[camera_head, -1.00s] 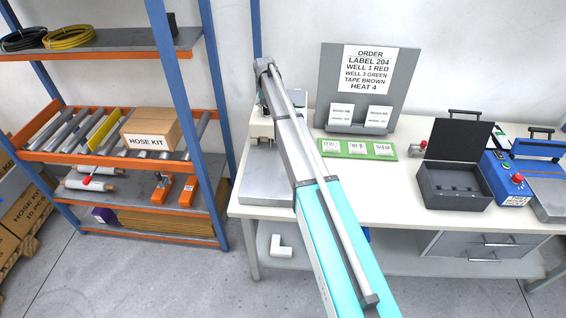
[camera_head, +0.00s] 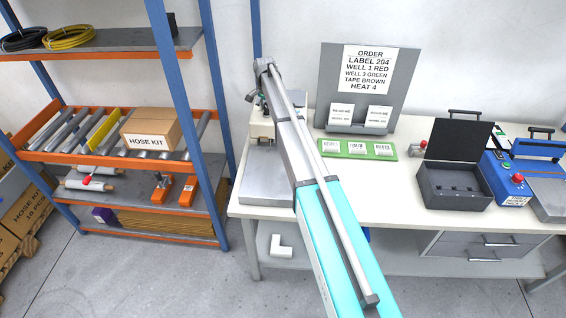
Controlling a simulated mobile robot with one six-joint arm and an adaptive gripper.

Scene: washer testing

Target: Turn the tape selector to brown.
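The order board (camera_head: 369,76) at the back of the table reads "TAPE BROWN" among its lines. A cream-coloured machine (camera_head: 260,128) stands on a grey plate at the table's left end, partly hidden behind my arm. I cannot make out a tape selector or its setting; it may be hidden by my arm. My arm reaches from the bottom middle up to this machine. A small grey part of my gripper (camera_head: 251,97) shows at the machine's top left. Its fingers are too small and hidden to tell whether they are open or shut, or touching anything.
A green tray (camera_head: 330,147) with white cards lies right of my arm. An open black case (camera_head: 452,185) and a blue box with a red button (camera_head: 516,180) stand farther right. A shelf rack with a blue post (camera_head: 181,85) stands close on the left.

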